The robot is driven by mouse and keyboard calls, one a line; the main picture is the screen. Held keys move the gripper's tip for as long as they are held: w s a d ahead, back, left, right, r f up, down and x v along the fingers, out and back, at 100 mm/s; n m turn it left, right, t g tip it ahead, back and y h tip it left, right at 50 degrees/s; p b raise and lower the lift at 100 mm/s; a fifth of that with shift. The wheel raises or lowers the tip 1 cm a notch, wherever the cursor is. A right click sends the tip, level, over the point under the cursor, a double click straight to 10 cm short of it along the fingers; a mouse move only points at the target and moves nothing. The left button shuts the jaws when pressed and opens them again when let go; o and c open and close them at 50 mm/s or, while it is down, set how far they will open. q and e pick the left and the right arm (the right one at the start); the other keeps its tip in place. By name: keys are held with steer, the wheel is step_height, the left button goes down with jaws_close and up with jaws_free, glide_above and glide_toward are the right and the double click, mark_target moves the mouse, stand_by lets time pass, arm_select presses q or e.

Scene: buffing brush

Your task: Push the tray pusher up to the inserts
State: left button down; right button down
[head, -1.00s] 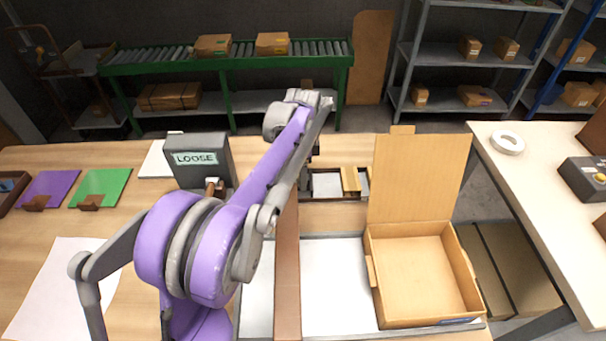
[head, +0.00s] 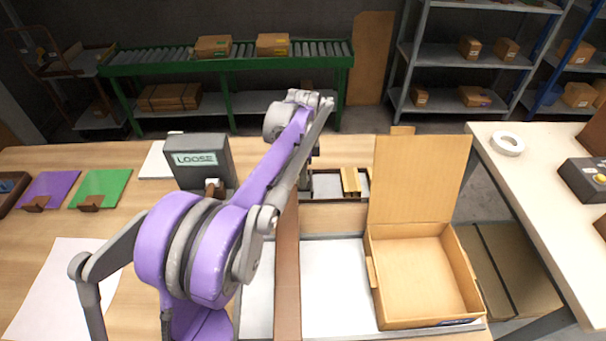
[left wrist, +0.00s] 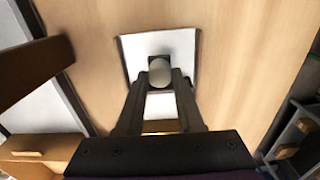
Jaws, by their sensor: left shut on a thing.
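In the left wrist view my left gripper (left wrist: 160,80) is shut on a pale rounded knob, which I take to be the handle of the tray pusher (left wrist: 160,70). A white rectangular surface with a dark edge lies beneath it. My purple left arm hides the tray's left side and the pusher in the head view. The gap between pusher and inserts cannot be told. My right gripper is not in view.
An open cardboard box (head: 425,275) stands at right on a pale tray (head: 335,285). A grey LOOSE box (head: 198,145) stands left of my arm. A brown strip (head: 287,270) runs front to back.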

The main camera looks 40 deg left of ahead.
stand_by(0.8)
arm_select(q)
steer(key=w+d, duration=0.3)
steer(key=w+d+p, duration=0.1)
steer(key=w+d, duration=0.1)
steer(key=d, duration=0.1)
steer(key=shift+w+d+p, duration=0.3)
steer(key=shift+w+d, duration=0.1)
steer(key=c, duration=0.5)
jaws_free()
steer(key=shift+r, duration=0.1)
step_height(320, 180, up, 11)
steer(key=shift+f+p, duration=0.15)
steer(key=shift+p, duration=0.55)
